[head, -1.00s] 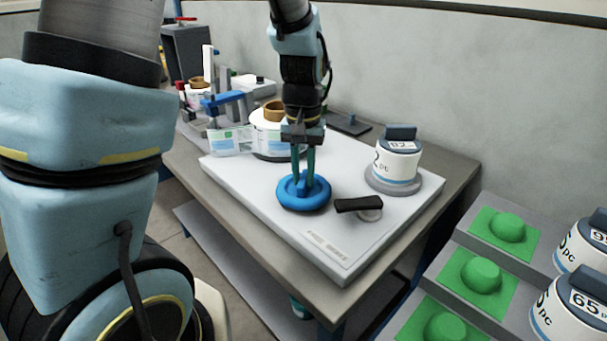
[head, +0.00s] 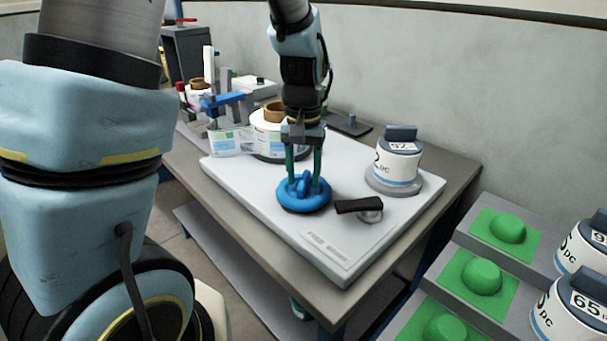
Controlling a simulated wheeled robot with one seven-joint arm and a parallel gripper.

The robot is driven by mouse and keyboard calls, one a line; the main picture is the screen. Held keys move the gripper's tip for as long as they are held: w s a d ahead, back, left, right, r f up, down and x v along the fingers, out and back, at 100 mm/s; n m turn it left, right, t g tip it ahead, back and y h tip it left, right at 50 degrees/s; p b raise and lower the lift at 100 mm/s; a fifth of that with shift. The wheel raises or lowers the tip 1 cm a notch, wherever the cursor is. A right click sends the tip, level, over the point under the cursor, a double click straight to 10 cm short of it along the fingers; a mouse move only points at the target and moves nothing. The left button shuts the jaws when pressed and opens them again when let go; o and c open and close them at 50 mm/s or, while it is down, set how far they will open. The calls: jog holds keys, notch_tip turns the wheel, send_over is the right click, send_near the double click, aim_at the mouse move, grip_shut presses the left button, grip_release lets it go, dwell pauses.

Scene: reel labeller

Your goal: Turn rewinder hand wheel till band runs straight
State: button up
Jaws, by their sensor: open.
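The blue hand wheel (head: 304,203) lies flat on the white machine base, with a raised blue grip across its middle. My gripper (head: 304,184) points straight down over it, its two green fingers open and standing on either side of the grip. I cannot tell whether a finger touches it. The rewinder reel (head: 269,125) with its brown core stands behind my gripper and is partly hidden by it. The label band (head: 232,141) runs to it from the left with white, green and pale blue labels.
A black lever (head: 358,204) is right of the wheel. A white, blue-capped canister (head: 398,160) sits on a grey disc behind it. Stepped grey shelves with green pads (head: 481,276) and more canisters stand at the right. The white base (head: 260,206) is bare left of the wheel.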

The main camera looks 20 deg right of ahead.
aim_at(304, 179)
notch_tip(304, 179, up, 11)
jog(key=b, duration=0.1)
dwell(0.4)
jog(key=shift+f, duration=0.1)
dwell(0.3)
